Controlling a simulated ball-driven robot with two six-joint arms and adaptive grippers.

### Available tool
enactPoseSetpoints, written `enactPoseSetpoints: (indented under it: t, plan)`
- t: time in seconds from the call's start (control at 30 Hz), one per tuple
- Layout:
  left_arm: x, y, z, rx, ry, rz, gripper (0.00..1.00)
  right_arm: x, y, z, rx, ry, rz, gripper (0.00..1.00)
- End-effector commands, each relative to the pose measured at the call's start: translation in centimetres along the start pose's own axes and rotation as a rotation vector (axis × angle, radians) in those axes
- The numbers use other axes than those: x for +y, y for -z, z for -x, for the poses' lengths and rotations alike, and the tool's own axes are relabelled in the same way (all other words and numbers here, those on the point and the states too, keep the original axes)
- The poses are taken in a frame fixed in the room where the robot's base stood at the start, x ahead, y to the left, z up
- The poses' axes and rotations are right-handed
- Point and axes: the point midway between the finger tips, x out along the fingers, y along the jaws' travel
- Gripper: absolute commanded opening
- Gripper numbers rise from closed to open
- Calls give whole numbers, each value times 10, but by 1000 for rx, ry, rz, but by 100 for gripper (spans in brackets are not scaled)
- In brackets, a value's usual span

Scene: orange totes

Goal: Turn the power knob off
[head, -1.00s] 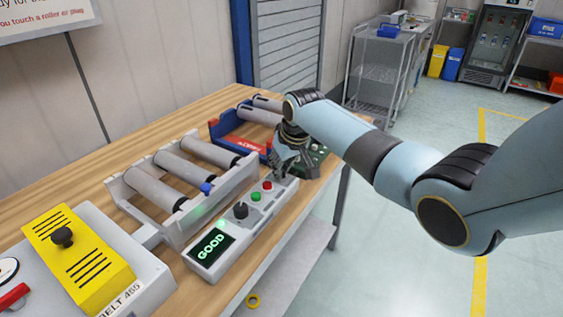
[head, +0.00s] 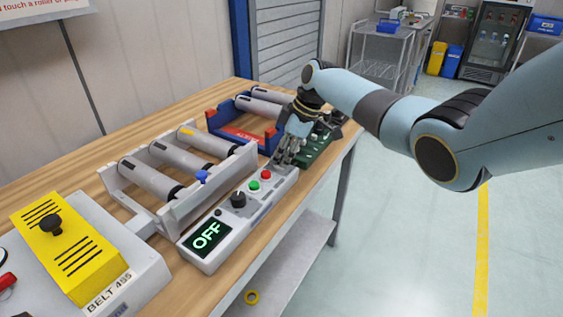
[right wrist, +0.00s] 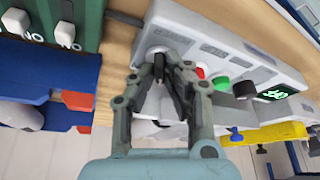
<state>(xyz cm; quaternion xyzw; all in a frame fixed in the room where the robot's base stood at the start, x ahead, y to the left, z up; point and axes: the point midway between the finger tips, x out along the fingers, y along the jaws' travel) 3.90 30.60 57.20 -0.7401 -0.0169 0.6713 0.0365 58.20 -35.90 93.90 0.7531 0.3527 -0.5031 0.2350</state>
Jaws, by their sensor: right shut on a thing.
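The pale grey control box (head: 225,228) lies on the wooden bench, and its display (head: 207,237) reads OFF in green. My right gripper (head: 283,160) is at the box's far end, beyond the red button (head: 266,175). In the right wrist view, my right gripper (right wrist: 160,66) is shut at the power knob (right wrist: 156,48); its fingers hide most of the knob, so its angle cannot be read. A black knob (head: 238,199) and a green button (head: 254,187) stand nearer the display, untouched. My left gripper is out of view.
A roller conveyor section (head: 150,185) runs left of the box, with a blue knob (head: 202,177) on its rail. A yellow-covered belt unit (head: 70,245) stands at the near left. A green box (head: 318,150) sits just beyond the gripper. The floor at right is clear.

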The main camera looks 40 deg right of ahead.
Motion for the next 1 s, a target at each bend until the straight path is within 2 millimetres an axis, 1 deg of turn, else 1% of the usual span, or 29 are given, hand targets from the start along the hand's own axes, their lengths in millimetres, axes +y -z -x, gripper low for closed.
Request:
enactPoseSetpoints:
  t: [0.03,0.1,0.4,0.63,1.0]
  plan:
    - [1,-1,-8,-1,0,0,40,2,-1,-3,1,11,34,0]
    - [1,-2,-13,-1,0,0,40,2,-1,-2,2,31,83,0]
    - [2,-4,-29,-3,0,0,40,2,0,-1,0,94,235,0]
    - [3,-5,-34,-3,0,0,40,2,0,0,-1,115,285,0]
    - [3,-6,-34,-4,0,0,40,2,0,1,-1,119,296,0]
